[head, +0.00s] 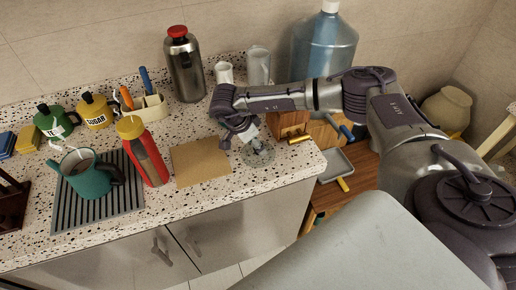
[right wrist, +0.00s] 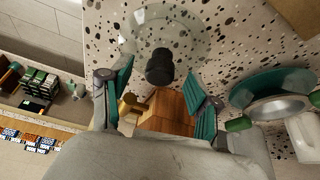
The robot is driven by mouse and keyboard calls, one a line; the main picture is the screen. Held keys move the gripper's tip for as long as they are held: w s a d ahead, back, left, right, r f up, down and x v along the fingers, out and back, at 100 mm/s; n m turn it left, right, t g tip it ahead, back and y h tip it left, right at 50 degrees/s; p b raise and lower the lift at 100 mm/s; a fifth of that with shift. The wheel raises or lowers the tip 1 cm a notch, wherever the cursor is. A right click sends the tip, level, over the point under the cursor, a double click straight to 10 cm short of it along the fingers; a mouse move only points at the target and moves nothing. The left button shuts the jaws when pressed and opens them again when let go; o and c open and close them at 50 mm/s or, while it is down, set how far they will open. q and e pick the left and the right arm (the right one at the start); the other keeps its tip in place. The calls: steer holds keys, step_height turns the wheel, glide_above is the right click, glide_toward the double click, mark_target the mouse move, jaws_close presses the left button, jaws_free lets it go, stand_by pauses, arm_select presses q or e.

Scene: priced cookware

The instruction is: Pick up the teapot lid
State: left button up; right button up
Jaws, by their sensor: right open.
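The lid (head: 258,156) is clear glass with a dark knob and lies flat on the speckled counter near its right end. In the right wrist view the lid (right wrist: 187,28) is just beyond my fingers, its black knob (right wrist: 160,68) near the gap between the tips. My right gripper (head: 243,146) is open and empty above the lid, pointing down; both fingers show in the right wrist view (right wrist: 156,78). A teal teapot (head: 88,182) with an open top stands on a striped grey mat (head: 125,203) at the left. My left gripper is out of view.
A wooden block with brass-coloured parts (head: 291,122) stands close behind the lid. A brown board (head: 200,163) lies left of it. A glass (head: 258,66), a white cup (head: 223,73) and a steel flask (head: 185,68) stand behind. The counter's front edge is close.

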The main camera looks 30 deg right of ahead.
steer(key=shift+x, duration=1.1)
jaws_close()
steer(key=shift+r, duration=0.1)
